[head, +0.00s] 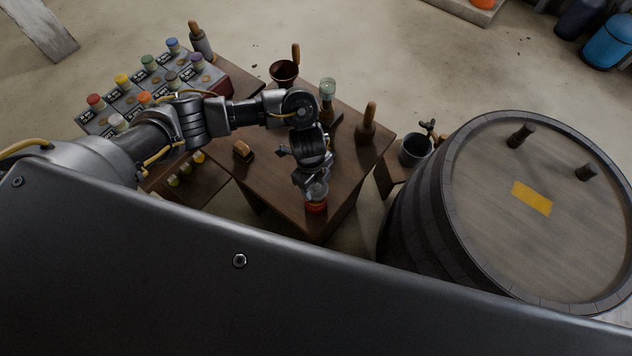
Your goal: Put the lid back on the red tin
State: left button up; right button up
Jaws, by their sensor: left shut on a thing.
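The red tin (316,208) stands near the front corner of the brown table (270,165). My left gripper (316,191) reaches down right above the tin and is shut on a small pale, greyish round piece, which looks like the lid. The gripper hides much of this piece and part of the tin's top. I cannot tell whether the lid touches the tin's rim. My right gripper is not in view.
A wooden-handled tool (366,125), a glass bottle (327,92) and a dark bowl (284,72) stand farther back on the table. A small brush (243,151) lies left of the gripper. Several jars with coloured lids stand at left. A large barrel (480,215) stands right.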

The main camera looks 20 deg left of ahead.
pick_arm(q)
jog(key=shift+f+b, duration=2.55)
jog(key=shift+f, duration=0.35)
jog(key=shift+a, duration=0.1)
jog(key=shift+p, duration=0.5)
jog(key=shift+f, duration=0.15)
jog(key=shift+p, duration=0.3)
dwell(0.3)
jog(key=o, duration=1.3)
